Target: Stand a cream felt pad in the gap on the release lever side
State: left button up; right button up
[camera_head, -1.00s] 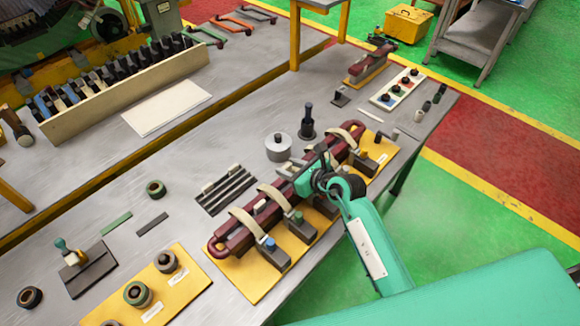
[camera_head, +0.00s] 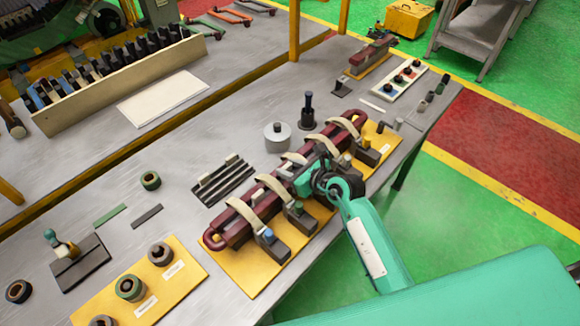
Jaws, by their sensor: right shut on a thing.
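A long maroon coil (camera_head: 235,234) lies on a yellow board, with cream straps arching over it and clamp blocks along its near side. Small cream felt pads (camera_head: 232,158) rest on a dark grooved holder (camera_head: 222,184) behind the coil. Another small cream piece (camera_head: 258,195) shows at the coil between two straps. My right gripper (camera_head: 300,181) is low over the middle of the coil, its fingers shut on what seems a cream felt pad, mostly hidden by the gripper. The gap below it and any release lever there are too small or covered to tell. My left gripper is out of view.
A grey metal cylinder (camera_head: 277,136) and a dark upright tool (camera_head: 307,114) stand behind the coil. A second yellow board (camera_head: 190,278) with several round parts lies at the front left. A white tray (camera_head: 383,94) with round parts is at the right.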

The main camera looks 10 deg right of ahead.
jog(key=o, duration=1.1)
jog(key=b+v, duration=0.4)
jog(key=v, duration=0.9)
jog(key=shift+s+d+r, duration=0.1)
jog(key=shift+s+d, duration=0.1)
jog(key=shift+s, duration=0.1)
